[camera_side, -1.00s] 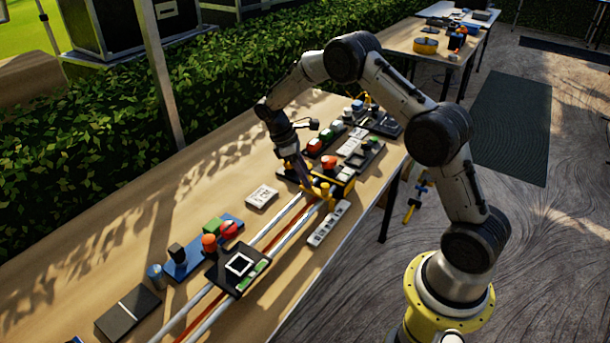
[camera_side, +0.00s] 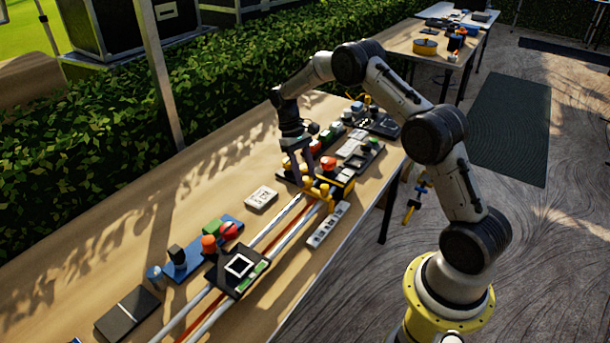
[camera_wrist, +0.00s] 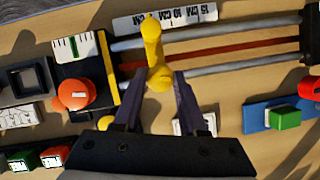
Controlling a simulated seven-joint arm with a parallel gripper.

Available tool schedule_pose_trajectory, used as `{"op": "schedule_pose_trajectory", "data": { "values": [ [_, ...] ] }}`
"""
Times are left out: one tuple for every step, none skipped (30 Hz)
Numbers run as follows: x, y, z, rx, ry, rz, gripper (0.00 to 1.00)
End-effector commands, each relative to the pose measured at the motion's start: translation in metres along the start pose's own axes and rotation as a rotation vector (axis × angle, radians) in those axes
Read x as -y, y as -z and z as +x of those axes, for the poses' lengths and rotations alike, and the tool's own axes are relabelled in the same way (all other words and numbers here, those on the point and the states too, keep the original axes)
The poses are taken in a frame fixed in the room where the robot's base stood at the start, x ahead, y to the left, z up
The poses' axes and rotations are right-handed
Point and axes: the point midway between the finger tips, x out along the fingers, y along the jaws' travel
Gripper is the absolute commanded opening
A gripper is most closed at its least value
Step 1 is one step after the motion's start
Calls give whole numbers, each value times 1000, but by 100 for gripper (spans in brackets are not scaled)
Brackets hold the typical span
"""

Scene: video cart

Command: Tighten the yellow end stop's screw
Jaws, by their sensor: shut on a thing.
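The yellow end stop (camera_side: 326,192) sits across the rails at their far end in the side view. In the wrist view its yellow upright part (camera_wrist: 152,36) stands over the rails, with a rounded yellow knob, the screw (camera_wrist: 160,78), at its near end. My gripper (camera_side: 307,180) points down at the end stop. In the wrist view, the dark fingers of my gripper (camera_wrist: 161,84) are shut on the yellow screw, one on each side. The fingers hide part of the screw and the stop's base.
Two pale rails (camera_side: 206,322) with a red-brown strip between them run along the table. A black carriage (camera_side: 226,280) sits on them nearer the camera. A white ruler (camera_wrist: 168,18) lies alongside.

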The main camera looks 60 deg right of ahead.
Motion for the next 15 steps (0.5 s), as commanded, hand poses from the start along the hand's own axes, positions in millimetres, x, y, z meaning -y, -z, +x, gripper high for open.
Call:
{"op": "schedule_pose_trajectory", "data": {
  "values": [
    [-1,0,-1,-2,7,19,0],
    [-1,0,-1,-2,12,29,0],
    [-1,0,-1,-2,16,41,0],
    [-1,0,-1,-2,19,48,0],
    [-1,0,-1,-2,22,54,0],
    [-1,0,-1,-2,25,61,0],
    [-1,0,-1,-2,26,66,0],
    [-1,0,-1,-2,28,71,0],
    [-1,0,-1,-2,30,75,0],
    [-1,0,-1,-2,31,77,0],
    [-1,0,-1,-2,32,79,0],
    [-1,0,-1,-2,32,81,0],
    [-1,0,-1,-2,33,82,0],
    [-1,0,-1,-2,33,82,0],
    [-1,0,-1,-2,33,82,0]
  ]
}}
